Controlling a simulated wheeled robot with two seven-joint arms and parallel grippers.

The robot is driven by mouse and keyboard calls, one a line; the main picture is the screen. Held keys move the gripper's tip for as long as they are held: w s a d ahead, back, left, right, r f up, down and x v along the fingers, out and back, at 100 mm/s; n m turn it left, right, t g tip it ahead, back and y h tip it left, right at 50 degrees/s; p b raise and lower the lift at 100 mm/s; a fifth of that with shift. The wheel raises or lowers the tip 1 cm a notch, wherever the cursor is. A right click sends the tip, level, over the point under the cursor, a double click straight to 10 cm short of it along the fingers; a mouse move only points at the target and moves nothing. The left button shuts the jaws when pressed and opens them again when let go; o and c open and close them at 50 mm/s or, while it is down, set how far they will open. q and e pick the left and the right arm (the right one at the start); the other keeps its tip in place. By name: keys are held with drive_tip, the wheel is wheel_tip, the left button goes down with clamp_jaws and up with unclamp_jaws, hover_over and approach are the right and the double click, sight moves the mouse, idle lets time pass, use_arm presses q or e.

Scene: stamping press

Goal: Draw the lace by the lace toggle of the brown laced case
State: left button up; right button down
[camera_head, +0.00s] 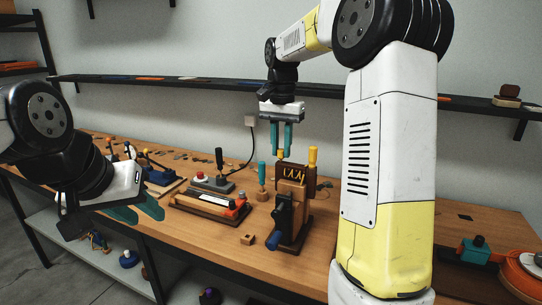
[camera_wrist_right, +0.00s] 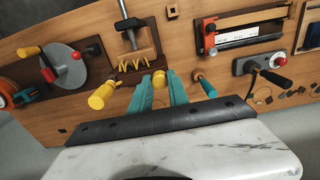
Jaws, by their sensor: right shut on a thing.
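The brown laced case (camera_head: 293,174) stands upright on the wooden bench, with a yellow zigzag lace (camera_head: 293,174) across its face. In the right wrist view the lace (camera_wrist_right: 133,64) shows just beyond my fingers. My right gripper (camera_head: 281,151) points down at the case's upper left edge. Its teal fingers are shut on the small yellow lace toggle (camera_head: 280,155), which also shows between them in the right wrist view (camera_wrist_right: 160,78). My left gripper (camera_head: 139,211) is off at the left, above the bench's front edge, its teal fingers apart and empty.
A yellow-topped handle (camera_head: 312,157) rises right beside the case. A dark clamp with a blue knob (camera_head: 274,240) stands in front. A small wooden block (camera_head: 247,239) sits near the front edge.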

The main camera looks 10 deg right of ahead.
drive_tip(key=shift+r, duration=1.1)
drive_tip(key=c, duration=1.2)
unclamp_jaws()
wheel_tip(320, 180, up, 7)
drive_tip(key=s+n+t+y, duration=0.1)
drive_tip(key=s+n+t, duration=0.25)
drive_tip(key=s, duration=0.85)
drive_tip(key=s+f+n+t, duration=0.1)
drive_tip(key=s+f, duration=0.2)
drive_tip(key=s, duration=0.1)
drive_tip(key=s+a+f+n, duration=0.1)
drive_tip(key=s+f, duration=0.2)
drive_tip(key=s, duration=0.1)
drive_tip(key=s+a+f+n+t+y, duration=0.1)
drive_tip(key=s+f+n, duration=0.1)
drive_tip(key=s+f, duration=0.1)
drive_tip(key=shift+s+a+f+t, duration=0.1)
drive_tip(key=shift+s+f+t, duration=0.25)
drive_tip(key=shift+s, duration=0.3)
